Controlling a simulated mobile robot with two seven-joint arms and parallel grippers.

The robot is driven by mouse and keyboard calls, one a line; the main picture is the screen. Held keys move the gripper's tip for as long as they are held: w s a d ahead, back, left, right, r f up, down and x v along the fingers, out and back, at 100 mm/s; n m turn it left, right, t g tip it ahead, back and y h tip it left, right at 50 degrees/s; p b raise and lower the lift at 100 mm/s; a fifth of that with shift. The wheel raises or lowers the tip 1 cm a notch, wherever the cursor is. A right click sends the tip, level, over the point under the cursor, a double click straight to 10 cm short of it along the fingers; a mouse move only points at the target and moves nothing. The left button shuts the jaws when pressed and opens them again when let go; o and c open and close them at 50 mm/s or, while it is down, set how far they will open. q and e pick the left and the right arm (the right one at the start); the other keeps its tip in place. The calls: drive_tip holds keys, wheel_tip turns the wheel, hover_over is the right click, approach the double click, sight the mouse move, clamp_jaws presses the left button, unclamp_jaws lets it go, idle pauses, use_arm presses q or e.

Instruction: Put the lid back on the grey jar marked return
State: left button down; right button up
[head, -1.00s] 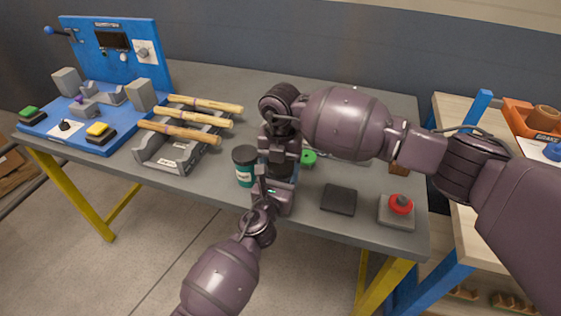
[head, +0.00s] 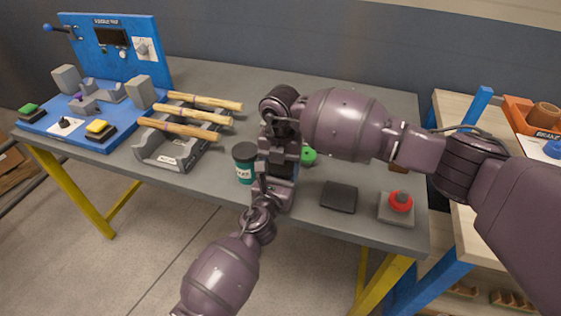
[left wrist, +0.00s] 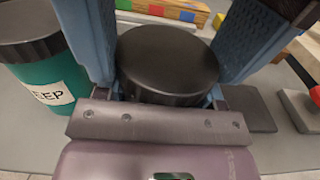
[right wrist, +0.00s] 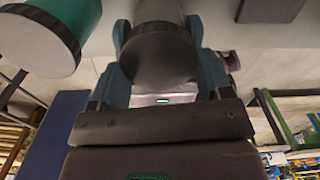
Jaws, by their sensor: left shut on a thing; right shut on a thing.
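The black ribbed lid (left wrist: 168,60) sits between the blue fingers of my right gripper (right wrist: 160,60), which reaches down from above and is shut on it. A grey jar body (right wrist: 158,10) shows just past the lid in the right wrist view. My left gripper (head: 270,192) comes in from the front, low under the right one, and is shut on the jar; its fingertips are mostly hidden. I cannot tell whether the lid is fully seated. The marking on this jar is not visible. A teal jar (head: 244,171) marked KEEP, with a black lid, stands just left of both grippers.
A grey rack (head: 165,150) with several wooden-handled tools lies left of the teal jar. A blue test station (head: 110,50) stands at far left. A black pad (head: 338,198) and a red button (head: 401,202) are on the right. A green object (head: 309,157) is close behind my grippers.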

drive_tip(key=shift+w+a+m, duration=0.1)
drive_tip(key=shift+m, duration=1.6)
drive_tip(key=o, duration=0.9)
drive_tip(key=shift+c, duration=0.2)
drive_tip(key=shift+r, duration=0.15)
drive_tip(key=shift+r, duration=2.15)
drive_tip(key=shift+c, duration=0.3)
